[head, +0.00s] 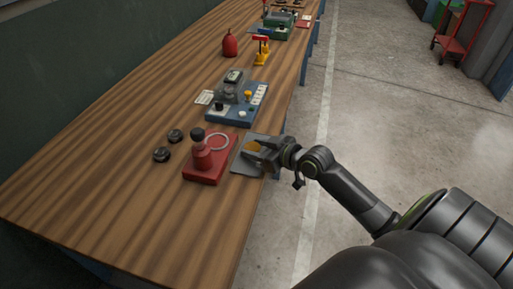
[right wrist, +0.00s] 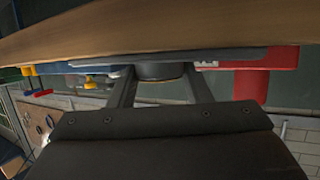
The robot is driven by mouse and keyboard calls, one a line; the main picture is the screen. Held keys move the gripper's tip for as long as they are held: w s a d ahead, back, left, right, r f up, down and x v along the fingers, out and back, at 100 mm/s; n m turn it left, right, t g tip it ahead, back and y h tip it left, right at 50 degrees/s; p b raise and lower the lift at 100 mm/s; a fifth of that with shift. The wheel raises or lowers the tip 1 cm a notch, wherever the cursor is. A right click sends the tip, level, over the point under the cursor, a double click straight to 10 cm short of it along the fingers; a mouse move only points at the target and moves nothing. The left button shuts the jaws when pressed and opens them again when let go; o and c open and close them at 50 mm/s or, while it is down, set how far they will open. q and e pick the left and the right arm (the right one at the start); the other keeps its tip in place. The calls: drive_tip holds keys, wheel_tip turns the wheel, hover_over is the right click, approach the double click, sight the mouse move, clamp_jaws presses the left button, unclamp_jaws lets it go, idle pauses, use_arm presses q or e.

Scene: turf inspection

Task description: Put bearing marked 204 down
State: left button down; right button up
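My right gripper (head: 258,151) is over a grey mat (head: 241,168) at the table's right edge. In the right wrist view, which shows the scene upside down, a dark round bearing (right wrist: 162,71) sits between the two fingers, which meet its sides. It appears to touch the mat (right wrist: 230,53) or be very close to it. An orange-brown patch (head: 254,146) shows at the fingers in the head view. No number is readable, so I cannot confirm the 204 mark. My left gripper is not in view.
A blue device (head: 236,112) stands behind the mat. The table's near left is bare.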

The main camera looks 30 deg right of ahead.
drive_tip(key=o, duration=0.4)
drive_tip(key=shift+o, duration=0.2)
drive_tip(key=shift+r, duration=0.15)
drive_tip(key=p+v, duration=0.2)
drive_tip(key=v, duration=1)
